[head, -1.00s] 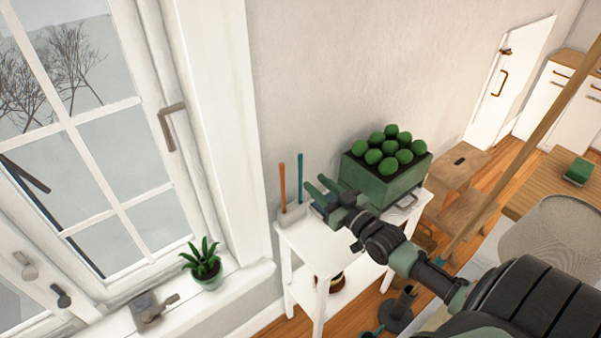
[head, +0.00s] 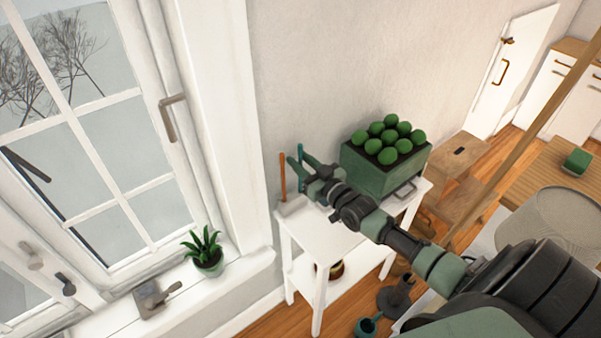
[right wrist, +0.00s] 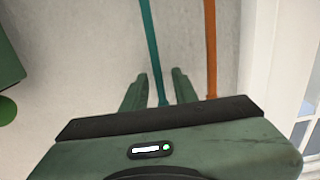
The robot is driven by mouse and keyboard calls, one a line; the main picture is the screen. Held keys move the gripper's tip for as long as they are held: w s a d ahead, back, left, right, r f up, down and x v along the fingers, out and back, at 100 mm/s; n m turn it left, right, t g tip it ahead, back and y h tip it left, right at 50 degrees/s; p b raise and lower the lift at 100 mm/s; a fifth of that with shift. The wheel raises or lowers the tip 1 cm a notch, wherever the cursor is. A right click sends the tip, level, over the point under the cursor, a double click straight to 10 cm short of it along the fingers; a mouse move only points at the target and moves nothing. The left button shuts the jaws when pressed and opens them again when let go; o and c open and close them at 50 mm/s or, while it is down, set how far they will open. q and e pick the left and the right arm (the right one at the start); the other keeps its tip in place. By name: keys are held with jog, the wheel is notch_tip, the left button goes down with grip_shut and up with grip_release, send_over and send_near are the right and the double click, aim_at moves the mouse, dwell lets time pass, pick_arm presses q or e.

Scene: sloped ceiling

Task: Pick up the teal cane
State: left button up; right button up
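The teal cane (head: 300,154) stands upright near the wall at the back of the white side table, its lower part hidden behind my right gripper (head: 303,165). In the right wrist view the teal cane (right wrist: 151,45) runs down between the two green fingers of my right gripper (right wrist: 159,88). The fingers are apart, with gaps on both sides of the cane. I cannot tell how deep the cane sits between them. My left gripper is not in view.
An orange cane (head: 282,178) stands just left, also in the right wrist view (right wrist: 211,45). A green crate (head: 372,176) of round green plants is close to the right on the white table (head: 332,243). A window and potted plant (head: 205,250) are at left.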

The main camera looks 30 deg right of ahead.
grip_shut()
jog(key=shift+r, duration=0.1)
